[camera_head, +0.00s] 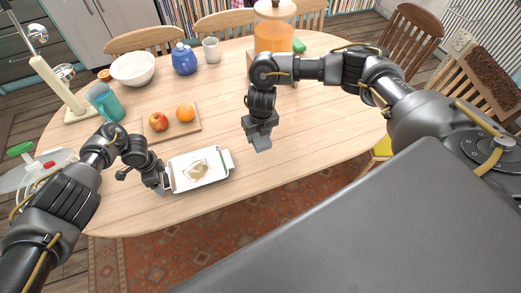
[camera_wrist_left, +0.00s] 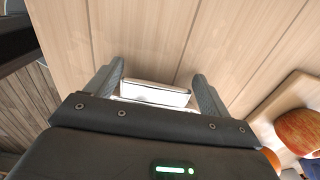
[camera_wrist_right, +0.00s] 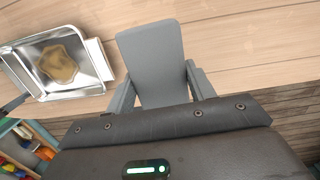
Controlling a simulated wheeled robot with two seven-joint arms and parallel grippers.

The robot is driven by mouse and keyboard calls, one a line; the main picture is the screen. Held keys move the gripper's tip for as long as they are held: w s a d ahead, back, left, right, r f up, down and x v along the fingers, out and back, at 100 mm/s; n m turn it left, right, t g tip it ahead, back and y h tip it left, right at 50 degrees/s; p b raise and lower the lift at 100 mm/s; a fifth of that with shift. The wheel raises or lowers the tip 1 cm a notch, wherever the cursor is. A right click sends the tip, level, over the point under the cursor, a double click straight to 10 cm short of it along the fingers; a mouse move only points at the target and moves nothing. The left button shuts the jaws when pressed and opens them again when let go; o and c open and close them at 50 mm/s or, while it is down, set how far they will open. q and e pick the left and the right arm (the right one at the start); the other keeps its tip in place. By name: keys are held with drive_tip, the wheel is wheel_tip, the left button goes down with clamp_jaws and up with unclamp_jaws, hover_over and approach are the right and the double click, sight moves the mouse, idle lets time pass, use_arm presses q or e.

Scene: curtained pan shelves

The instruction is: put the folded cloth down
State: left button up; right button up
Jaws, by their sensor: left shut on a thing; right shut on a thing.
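The folded cloth (camera_head: 261,142) is a small blue-grey pad. My right gripper (camera_head: 259,130) is shut on it over the front middle of the table, right of the tray; I cannot tell whether the cloth touches the table. In the right wrist view the cloth (camera_wrist_right: 155,62) sticks out flat between the fingers. A white metal tray (camera_head: 181,180) with a brownish stain (camera_head: 196,170) inside lies near the table's front edge. My left gripper (camera_head: 160,184) is shut on the tray's left handle, which also shows in the left wrist view (camera_wrist_left: 155,95).
A cutting board (camera_head: 180,134) with an apple (camera_head: 158,121) and an orange (camera_head: 185,112) lies behind the tray. A teal cup (camera_head: 106,103), white bowl (camera_head: 134,69), blue jar (camera_head: 184,60) and drink dispenser (camera_head: 273,30) stand further back. The wooden table (camera_head: 310,140) is clear to the right.

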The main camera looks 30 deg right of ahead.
sight(261, 155)
drive_tip(key=shift+s+d, duration=0.15)
drive_tip(key=shift+d, duration=0.15)
drive_tip(key=shift+f, duration=4.95)
drive_tip(key=shift+f, duration=0.15)
drive_tip(key=o, duration=1.1)
drive_tip(key=r, duration=0.8)
drive_tip(key=s+r, duration=0.1)
drive_tip(key=r, duration=0.3)
drive_tip(key=shift+s+r, duration=0.1)
drive_tip(key=shift+r, duration=0.05)
drive_tip(key=shift+o, duration=0.5)
